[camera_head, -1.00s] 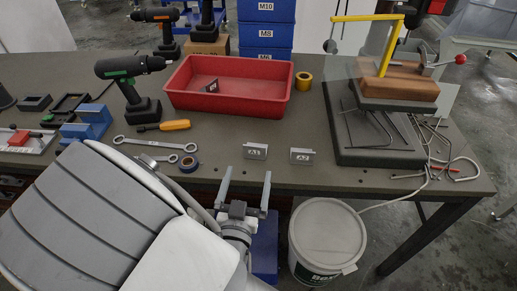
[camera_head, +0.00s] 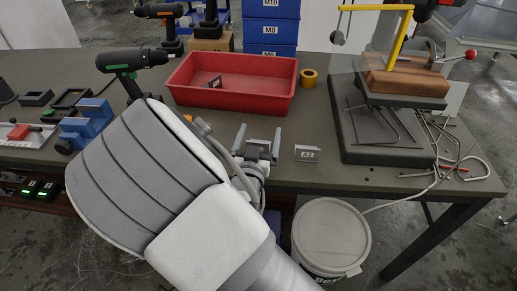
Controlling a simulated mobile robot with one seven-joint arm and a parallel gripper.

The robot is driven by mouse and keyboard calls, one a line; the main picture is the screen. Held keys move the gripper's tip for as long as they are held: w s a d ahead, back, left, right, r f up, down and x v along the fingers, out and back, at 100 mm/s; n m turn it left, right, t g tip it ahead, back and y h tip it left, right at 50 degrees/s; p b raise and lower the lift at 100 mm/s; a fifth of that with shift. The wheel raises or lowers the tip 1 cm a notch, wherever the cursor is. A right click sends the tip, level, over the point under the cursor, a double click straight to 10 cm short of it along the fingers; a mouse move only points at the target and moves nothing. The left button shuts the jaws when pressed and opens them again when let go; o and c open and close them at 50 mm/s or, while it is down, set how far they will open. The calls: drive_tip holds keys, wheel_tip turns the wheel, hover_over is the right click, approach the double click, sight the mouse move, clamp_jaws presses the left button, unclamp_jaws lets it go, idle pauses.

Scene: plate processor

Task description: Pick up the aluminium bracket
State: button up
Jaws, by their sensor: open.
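A small grey metal bracket labelled A2 (camera_head: 307,153) stands upright near the front edge of the table. The matching bracket labelled A1, seen to its left earlier, is now hidden by my gripper. My gripper (camera_head: 259,132) is open over the table's front part, just left of A2, its two grey fingers pointing away toward the red tray. I cannot tell whether A1 lies between the fingers or below them. Another small dark labelled piece (camera_head: 214,82) lies inside the red tray (camera_head: 205,98).
A yellow tape roll (camera_head: 308,78) sits right of the tray. A dark stand with a wooden block (camera_head: 405,82) and loose bent rods is at the right. A green-marked drill (camera_head: 130,62) and blue blocks (camera_head: 88,122) are at the left. A white bucket (camera_head: 330,235) stands below the table edge.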

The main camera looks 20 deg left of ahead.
drive_tip(key=c, duration=1.3)
drive_tip(key=shift+r, duration=0.1)
drive_tip(key=shift+c, duration=0.2)
drive_tip(key=shift+r+p, duration=0.35)
drive_tip(key=shift+r, duration=0.2)
drive_tip(key=r, duration=0.2)
drive_tip(key=d+r+p, duration=0.1)
drive_tip(key=shift+s+r+p, duration=0.1)
drive_tip(key=shift+r+p, duration=0.2)
drive_tip(key=shift+r, duration=0.05)
drive_tip(key=s+d+r+p, duration=0.2)
drive_tip(key=d+r+p, duration=0.4)
drive_tip(key=d+p, duration=0.4)
drive_tip(key=shift+s, duration=0.15)
drive_tip(key=shift+d+r+p, duration=0.1)
drive_tip(key=shift+p, duration=0.25)
drive_tip(key=shift+s, duration=0.1)
